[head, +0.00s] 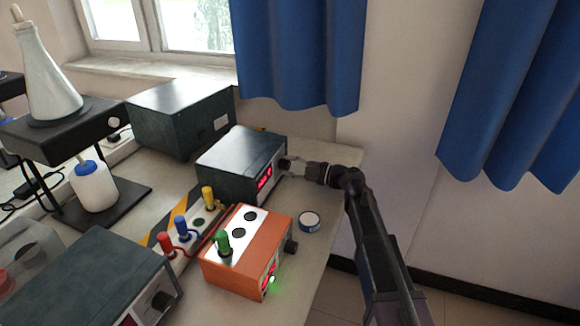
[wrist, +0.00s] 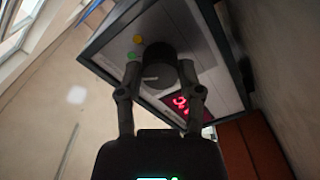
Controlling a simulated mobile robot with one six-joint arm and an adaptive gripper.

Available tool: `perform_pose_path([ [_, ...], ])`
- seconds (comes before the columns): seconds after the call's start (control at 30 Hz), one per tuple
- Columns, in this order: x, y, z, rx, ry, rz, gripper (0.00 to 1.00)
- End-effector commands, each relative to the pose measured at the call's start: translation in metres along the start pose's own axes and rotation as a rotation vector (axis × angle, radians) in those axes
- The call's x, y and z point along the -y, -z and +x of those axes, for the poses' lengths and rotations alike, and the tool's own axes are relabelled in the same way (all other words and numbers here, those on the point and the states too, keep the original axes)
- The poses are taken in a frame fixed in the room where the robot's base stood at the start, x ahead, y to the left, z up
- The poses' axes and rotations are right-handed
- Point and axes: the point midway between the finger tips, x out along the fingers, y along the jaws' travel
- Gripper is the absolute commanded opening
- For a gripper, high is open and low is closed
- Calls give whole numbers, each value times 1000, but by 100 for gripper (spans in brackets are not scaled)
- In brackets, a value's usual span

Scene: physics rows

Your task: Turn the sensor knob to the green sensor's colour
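The sensor knob (wrist: 160,66) is dark and round, on the front panel of a dark grey meter (head: 236,160) with a red display (wrist: 186,103). A pale line on the knob points left in the wrist view. A yellow dot (wrist: 138,39) and a green dot (wrist: 131,56) sit left of the knob on the panel. My gripper (head: 291,165) is at the knob; in the wrist view its fingers (wrist: 160,80) lie on either side of it. I cannot tell whether they touch it. The green sensor (head: 223,243) stands in the orange box (head: 240,270).
Red (head: 166,243), blue (head: 182,228) and yellow (head: 208,196) sensors stand on a board beside the orange box. A round tin (head: 309,221) lies on the bench near my arm. Another dark box (head: 182,118) stands behind the meter. Blue curtains (head: 300,55) hang at the wall.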

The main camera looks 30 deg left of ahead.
Motion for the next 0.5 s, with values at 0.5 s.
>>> perform_pose_path([
  [0.5,0,0,0,0,0,-1,82],
])
